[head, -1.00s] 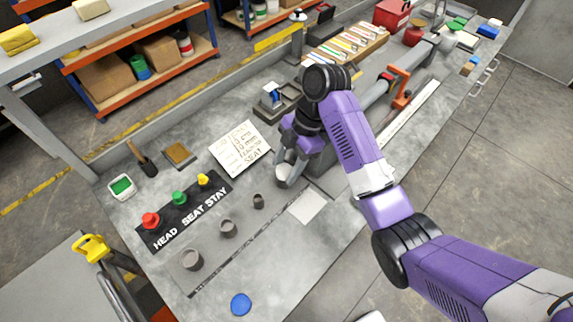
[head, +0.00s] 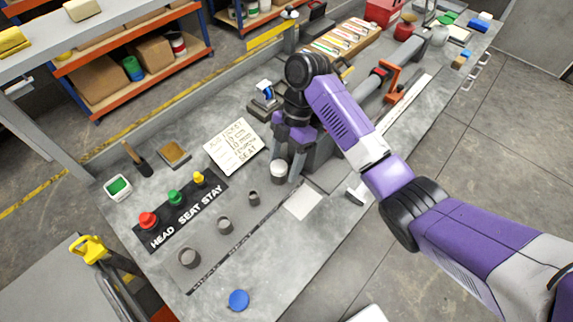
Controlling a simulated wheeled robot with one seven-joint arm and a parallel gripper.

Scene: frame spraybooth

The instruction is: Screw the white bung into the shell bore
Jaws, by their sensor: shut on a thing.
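My gripper (head: 284,167) points down at the bench, at the far end of the row of grey sockets. Its fingers are shut on what looks like the white bung (head: 278,167), a pale-topped short cylinder low between and in front of the fingers. I cannot make out the shell bore apart from it. Whether the bung's thread is in a bore is hidden. Three grey sockets stand open in a row: a large one (head: 189,258), a middle one (head: 225,225) and a small one (head: 253,198).
Red (head: 148,220), green (head: 174,197) and yellow (head: 198,178) knobs stand on a black strip. A written card (head: 233,145) lies behind them. A blue disc (head: 238,299) lies at the front. An orange clamp (head: 392,80) stands further along the bench. Bare bench lies near the disc.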

